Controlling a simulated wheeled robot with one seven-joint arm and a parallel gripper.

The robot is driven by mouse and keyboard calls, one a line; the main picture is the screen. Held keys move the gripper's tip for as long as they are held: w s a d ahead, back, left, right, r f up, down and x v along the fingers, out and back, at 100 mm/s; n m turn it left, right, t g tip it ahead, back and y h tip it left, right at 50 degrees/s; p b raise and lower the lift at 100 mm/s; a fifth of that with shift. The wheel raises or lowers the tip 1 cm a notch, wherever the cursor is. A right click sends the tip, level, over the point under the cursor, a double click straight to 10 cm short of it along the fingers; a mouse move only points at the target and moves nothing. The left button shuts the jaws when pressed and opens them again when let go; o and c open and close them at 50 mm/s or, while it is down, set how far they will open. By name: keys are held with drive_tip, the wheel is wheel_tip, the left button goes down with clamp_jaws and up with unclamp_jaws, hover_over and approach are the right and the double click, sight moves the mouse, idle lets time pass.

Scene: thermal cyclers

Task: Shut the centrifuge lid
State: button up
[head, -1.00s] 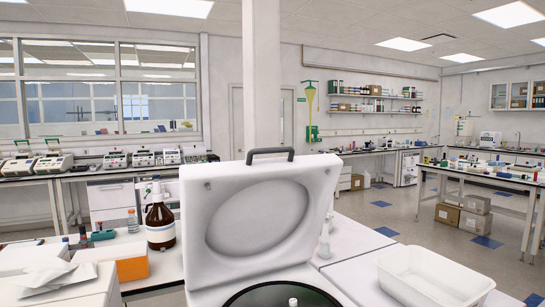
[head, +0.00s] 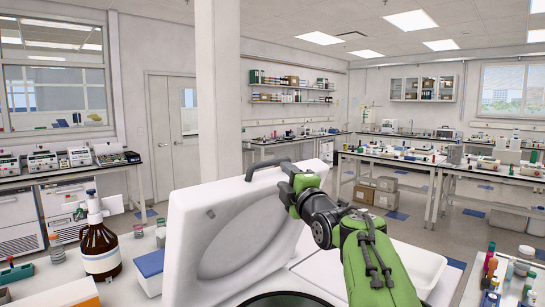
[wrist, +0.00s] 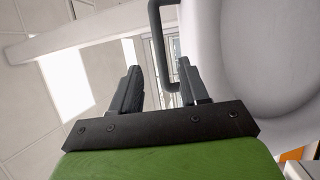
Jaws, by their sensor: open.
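The centrifuge lid (head: 225,235) is a white, thick panel with a round recess, standing open and raised in the head view. Its dark handle (head: 262,174) sits on the top edge. Below the lid, part of the dark round bowl (head: 285,299) shows at the bottom edge. My green and black gripper (head: 288,172) is at the right end of the handle. In the wrist view, my gripper (wrist: 159,70) is open, and the handle (wrist: 156,40) shows between and beyond the fingertips. I cannot tell whether they touch. The lid (wrist: 235,70) fills the right side there.
A brown bottle (head: 99,245) and a blue-and-white box (head: 149,272) stand left of the centrifuge. A white tray (head: 420,262) lies to the right, partly behind my arm. Small bottles (head: 492,275) stand at the lower right. The air above the lid is clear.

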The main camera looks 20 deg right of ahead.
sight(273, 164)
drive_tip(key=w+p, duration=0.1)
drive_tip(key=w, duration=0.2)
drive_tip(key=w+r+p, duration=0.1)
drive_tip(key=w+p, duration=0.1)
drive_tip(key=w, duration=0.1)
drive_tip(key=w+r+p, duration=0.1)
drive_tip(key=w, duration=0.2)
drive_tip(key=shift+w+a, duration=0.1)
drive_tip(key=shift+w+a+f+p, duration=0.1)
drive_tip(key=shift+w+p, duration=0.25)
drive_tip(key=shift+w, duration=0.05)
drive_tip(key=shift+s, duration=0.15)
clamp_jaws()
